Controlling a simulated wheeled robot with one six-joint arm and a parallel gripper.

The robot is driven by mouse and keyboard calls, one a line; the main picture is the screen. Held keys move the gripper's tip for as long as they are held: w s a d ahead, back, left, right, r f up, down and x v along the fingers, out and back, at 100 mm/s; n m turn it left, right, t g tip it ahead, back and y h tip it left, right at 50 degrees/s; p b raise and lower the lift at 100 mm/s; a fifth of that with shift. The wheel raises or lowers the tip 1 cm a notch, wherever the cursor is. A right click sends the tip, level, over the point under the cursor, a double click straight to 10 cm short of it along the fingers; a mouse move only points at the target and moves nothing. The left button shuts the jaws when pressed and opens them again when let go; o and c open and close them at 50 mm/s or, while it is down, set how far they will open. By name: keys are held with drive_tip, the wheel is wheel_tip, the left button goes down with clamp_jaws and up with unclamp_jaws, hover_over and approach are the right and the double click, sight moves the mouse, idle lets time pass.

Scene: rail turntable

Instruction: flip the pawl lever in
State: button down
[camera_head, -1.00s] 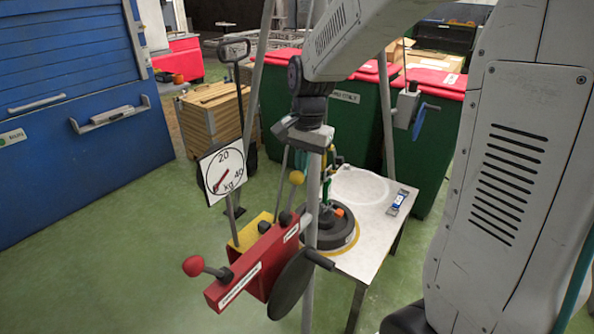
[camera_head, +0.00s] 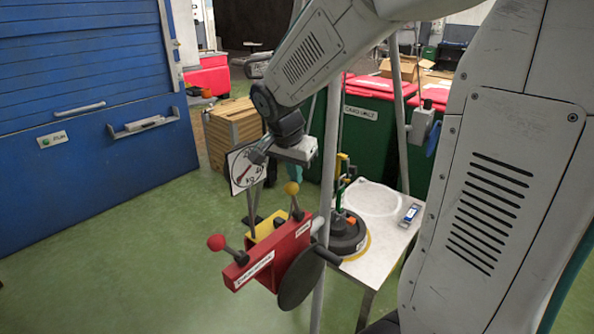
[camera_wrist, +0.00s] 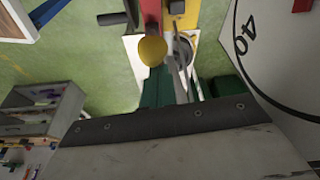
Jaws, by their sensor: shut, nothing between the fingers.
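A red box (camera_head: 268,256) carries two levers. One has a red knob (camera_head: 216,242) and leans out to the left. The other has a yellow knob (camera_head: 291,188) and stands up at the right end. The white labels on the box are too small to read surely, so I cannot tell which is the pawl lever. My gripper (camera_head: 262,151) is shut and empty, above and left of the yellow knob, apart from it in the head view. In the wrist view the yellow knob (camera_wrist: 153,50) shows just ahead of my gripper's dark edge; the fingertips are not clear there.
A dial (camera_head: 243,170) stands behind the box, close to my gripper. A grey pole (camera_head: 328,170) and a dark disc (camera_head: 300,277) are right of the levers. A white table (camera_head: 385,240) bears a dark round base (camera_head: 347,236). Green floor is open at left.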

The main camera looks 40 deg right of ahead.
drive_tip(key=shift+s+a+f, duration=0.1)
drive_tip(key=shift+s+a, duration=0.05)
drive_tip(key=shift+a, duration=0.5)
drive_tip(key=shift+s+a+f, duration=0.1)
drive_tip(key=shift+s+a, duration=0.05)
drive_tip(key=shift+a, duration=0.45)
drive_tip(key=s+a+r, duration=0.1)
drive_tip(key=a+r, duration=0.3)
drive_tip(key=r, duration=0.4)
drive_tip(key=shift+a, duration=0.3)
drive_tip(key=shift+r, duration=0.1)
